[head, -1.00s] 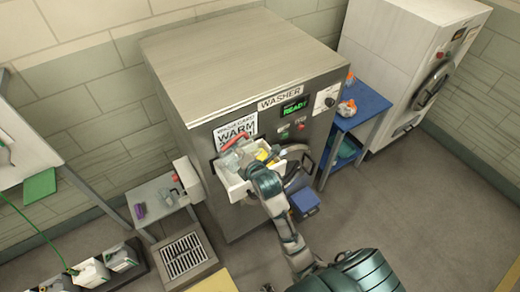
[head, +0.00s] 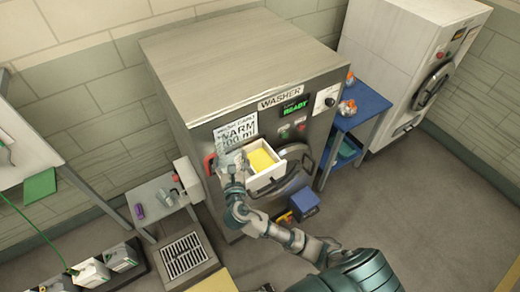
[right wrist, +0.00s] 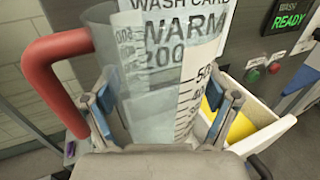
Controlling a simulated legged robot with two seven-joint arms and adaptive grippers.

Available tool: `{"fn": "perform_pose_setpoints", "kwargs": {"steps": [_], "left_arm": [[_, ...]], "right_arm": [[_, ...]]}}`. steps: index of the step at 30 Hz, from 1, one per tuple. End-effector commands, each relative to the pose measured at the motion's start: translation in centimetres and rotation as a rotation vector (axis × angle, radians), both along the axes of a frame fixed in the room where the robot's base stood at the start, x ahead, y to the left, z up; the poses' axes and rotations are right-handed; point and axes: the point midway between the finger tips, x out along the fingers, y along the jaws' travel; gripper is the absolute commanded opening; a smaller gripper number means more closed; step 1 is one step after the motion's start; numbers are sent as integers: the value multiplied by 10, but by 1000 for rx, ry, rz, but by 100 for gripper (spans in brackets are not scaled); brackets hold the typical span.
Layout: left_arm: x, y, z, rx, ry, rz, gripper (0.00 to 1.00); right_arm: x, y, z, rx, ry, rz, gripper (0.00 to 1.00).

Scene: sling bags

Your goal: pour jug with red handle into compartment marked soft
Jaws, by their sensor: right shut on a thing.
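The clear jug (right wrist: 150,85) has a red handle (right wrist: 50,75) and a printed scale. My right gripper (head: 236,178) is shut on the jug's body, with one finger on each side in the right wrist view (right wrist: 160,110). The jug looks about upright there; its liquid level is unclear. In the head view the red handle (head: 209,164) shows left of the gripper. The open white washer drawer (head: 268,177) is just right of the jug, with a yellow compartment (head: 261,160) showing. I cannot read a "soft" mark. My left gripper is out of view.
The washer (head: 250,120) carries a wash card (head: 238,132) reading WARM and a READY display (head: 294,106). A blue side table (head: 362,108) with bottles stands right. A grey shelf (head: 160,200) and floor grate (head: 183,257) lie left. Floor at right is clear.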

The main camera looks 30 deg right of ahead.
Motion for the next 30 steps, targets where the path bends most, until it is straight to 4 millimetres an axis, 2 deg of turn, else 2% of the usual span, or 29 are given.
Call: {"fn": "perform_pose_setpoints", "kwargs": {"steps": [11,21,30], "left_arm": [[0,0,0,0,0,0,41],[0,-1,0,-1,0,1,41],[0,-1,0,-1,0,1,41]], "right_arm": [[0,0,2,-10,-2,-1,36],[0,0,29,-9,-2,-2,36],[0,0,30,-10,-1,-1,36]]}}
